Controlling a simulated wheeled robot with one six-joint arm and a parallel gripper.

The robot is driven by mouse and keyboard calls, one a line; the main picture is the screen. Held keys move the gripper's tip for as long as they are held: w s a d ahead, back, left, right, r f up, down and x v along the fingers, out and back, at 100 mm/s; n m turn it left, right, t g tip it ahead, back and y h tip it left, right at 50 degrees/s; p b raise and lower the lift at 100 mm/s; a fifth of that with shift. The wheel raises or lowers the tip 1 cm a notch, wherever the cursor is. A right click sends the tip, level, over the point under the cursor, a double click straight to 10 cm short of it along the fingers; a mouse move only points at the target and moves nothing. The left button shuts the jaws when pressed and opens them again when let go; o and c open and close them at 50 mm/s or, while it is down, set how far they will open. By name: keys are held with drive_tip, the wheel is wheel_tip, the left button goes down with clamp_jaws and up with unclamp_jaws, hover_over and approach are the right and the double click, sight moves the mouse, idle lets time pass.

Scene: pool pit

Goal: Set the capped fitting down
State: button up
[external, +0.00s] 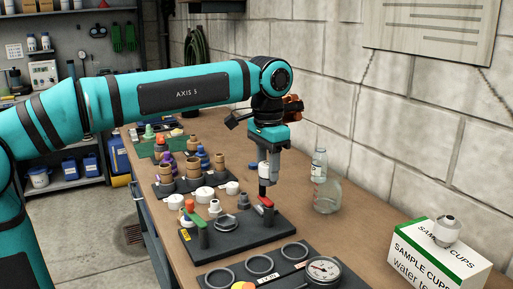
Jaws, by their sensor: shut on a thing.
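My gripper (267,186) points down over the black board with the valves. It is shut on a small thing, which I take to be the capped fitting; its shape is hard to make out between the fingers. The fingertips are just above or behind a red valve handle (265,202); I cannot tell whether they touch. A grey-white fitting-like piece (447,231) sits upright on top of the sample cups box (437,260) at the right.
The black board (248,239) also bears a green-handled valve (197,222). Black rings and a round gauge (323,270) lie in front. Racks with several fittings fill the left. Bare bench lies between bottle and box.

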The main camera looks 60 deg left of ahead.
drive_tip(key=w+a+r+n, duration=0.1)
drive_tip(key=w+a+n, duration=0.15)
drive_tip(key=a, duration=1.15)
drive_tip(key=w+a+r+n, duration=0.1)
drive_tip(key=w+a+n, duration=0.15)
drive_tip(key=a, duration=1.25)
drive_tip(key=w+a+r+n, duration=0.15)
drive_tip(key=a+n, duration=0.25)
drive_tip(key=a, duration=1)
drive_tip(key=s+a+f+n, duration=0.2)
drive_tip(key=s+a, duration=0.6)
drive_tip(key=a, duration=0.4)
drive_tip(key=s+a+f+n, duration=0.25)
drive_tip(key=s+a, duration=0.45)
drive_tip(key=a, duration=0.6)
drive_tip(key=s+a+f+n, duration=0.2)
drive_tip(key=s+a, duration=0.6)
drive_tip(key=a, duration=0.4)
drive_tip(key=shift+w+a+f, duration=0.1)
drive_tip(key=shift+f, duration=3.6)
drive_tip(key=shift+w+a+f, duration=0.1)
drive_tip(key=shift+f, duration=3.6)
drive_tip(key=shift+f, duration=0.1)
drive_tip(key=o, duration=1)
